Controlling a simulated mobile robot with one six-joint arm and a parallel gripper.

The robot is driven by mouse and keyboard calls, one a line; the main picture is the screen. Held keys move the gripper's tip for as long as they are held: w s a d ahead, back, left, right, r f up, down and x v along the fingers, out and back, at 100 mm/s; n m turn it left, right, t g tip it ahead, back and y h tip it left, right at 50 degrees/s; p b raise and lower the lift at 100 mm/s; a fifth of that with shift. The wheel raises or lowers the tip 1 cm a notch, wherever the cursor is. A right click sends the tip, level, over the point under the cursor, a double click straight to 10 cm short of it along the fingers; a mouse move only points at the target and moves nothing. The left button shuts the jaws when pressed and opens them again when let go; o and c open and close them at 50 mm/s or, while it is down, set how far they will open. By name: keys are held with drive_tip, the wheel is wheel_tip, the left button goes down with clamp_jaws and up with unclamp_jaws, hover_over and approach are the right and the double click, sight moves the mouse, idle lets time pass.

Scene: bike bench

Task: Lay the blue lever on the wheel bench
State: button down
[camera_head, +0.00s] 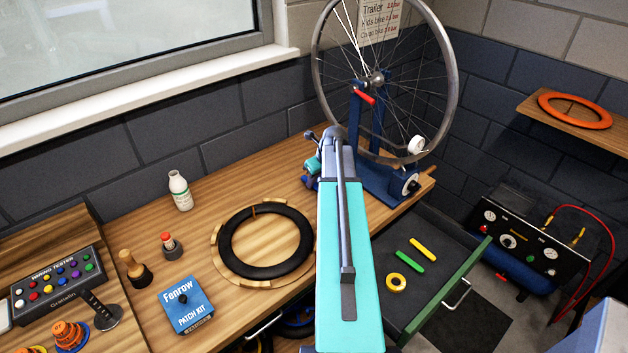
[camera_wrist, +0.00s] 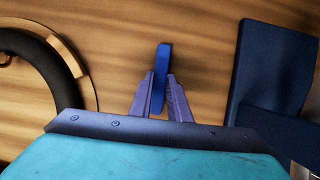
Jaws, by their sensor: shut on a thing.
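My gripper (camera_wrist: 158,100) is shut on the blue lever (camera_wrist: 161,66), which sticks out between the two fingers in the wrist view. Below the lever is the wooden top of the wheel bench (camera_wrist: 110,40); I cannot tell whether the lever touches it. In the head view my arm reaches over the bench (camera_head: 218,190), and its far end is beside the foot of the wheel stand. The lever is not clearly seen there. A green lever (camera_head: 410,262) and a yellow lever (camera_head: 423,248) lie in the open drawer.
The blue wheel stand (camera_head: 385,180) with its wheel stands just right of my gripper. A black tyre (camera_head: 235,262) on a round wooden board lies to the left. A white bottle (camera_head: 180,190) and patch kit (camera_head: 186,303) stand farther left. The open drawer (camera_head: 440,300) juts out at the right.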

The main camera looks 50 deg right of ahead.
drive_tip(key=shift+f, duration=0.15)
drive_tip(key=c, duration=1.7)
unclamp_jaws()
drive_tip(key=shift+o, duration=0.2)
drive_tip(key=shift+r, duration=0.2)
drive_tip(key=b+v, duration=0.2)
drive_tip(key=v, duration=1)
drive_tip(key=shift+b, duration=0.4)
